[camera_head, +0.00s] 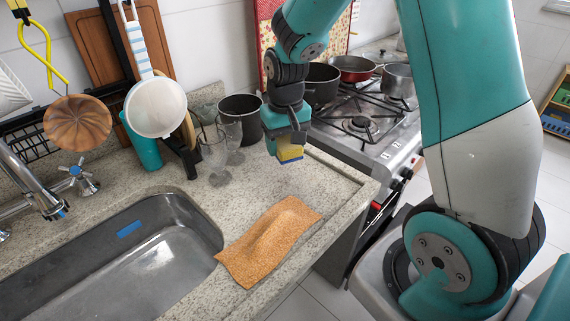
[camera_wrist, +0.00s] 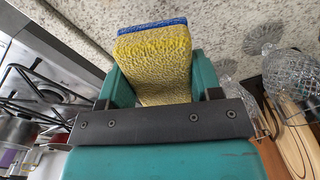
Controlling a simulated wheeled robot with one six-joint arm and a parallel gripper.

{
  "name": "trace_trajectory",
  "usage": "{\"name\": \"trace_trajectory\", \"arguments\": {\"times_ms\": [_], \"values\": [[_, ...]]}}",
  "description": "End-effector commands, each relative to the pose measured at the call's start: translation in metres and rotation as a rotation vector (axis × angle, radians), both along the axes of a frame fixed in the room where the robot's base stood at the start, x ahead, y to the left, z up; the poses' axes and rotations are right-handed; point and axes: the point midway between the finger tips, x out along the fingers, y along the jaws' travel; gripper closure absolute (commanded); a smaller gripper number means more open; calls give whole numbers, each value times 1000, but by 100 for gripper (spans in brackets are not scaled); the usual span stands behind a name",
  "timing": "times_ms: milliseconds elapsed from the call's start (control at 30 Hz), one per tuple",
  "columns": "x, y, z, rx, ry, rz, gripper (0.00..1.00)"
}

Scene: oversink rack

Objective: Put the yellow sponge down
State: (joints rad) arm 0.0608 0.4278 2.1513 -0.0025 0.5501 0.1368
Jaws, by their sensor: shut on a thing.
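The yellow sponge (camera_head: 290,152) has a blue layer on one side. My gripper (camera_head: 287,143) is shut on it and holds it over the granite counter (camera_head: 208,190). In the wrist view the sponge (camera_wrist: 157,62) sits between the two teal fingers (camera_wrist: 163,86), its blue layer at the far edge. The speckled counter shows behind it. I cannot tell exactly how far the sponge is above the counter.
An orange cloth (camera_head: 268,240) lies on the counter near the sink (camera_head: 140,262). Clear glasses (camera_head: 214,150) and a dark pot (camera_head: 241,119) stand left of my gripper. The stove (camera_head: 362,125) is to the right. Bare counter lies between the glasses, cloth and front edge.

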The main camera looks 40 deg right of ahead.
Motion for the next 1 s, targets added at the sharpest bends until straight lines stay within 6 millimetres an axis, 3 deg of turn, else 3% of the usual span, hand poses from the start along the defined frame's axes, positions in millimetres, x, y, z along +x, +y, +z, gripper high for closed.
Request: {"name": "trace_trajectory", "arguments": {"times_ms": [100,500,900,933,1000], "values": [[-1,-1,-21,0,3,-2,64],[-1,-2,-65,0,1,-4,64],[0,-2,-71,0,0,-4,64],[0,-2,-70,0,-1,-4,35],[0,-2,-70,0,-1,-4,19]]}}
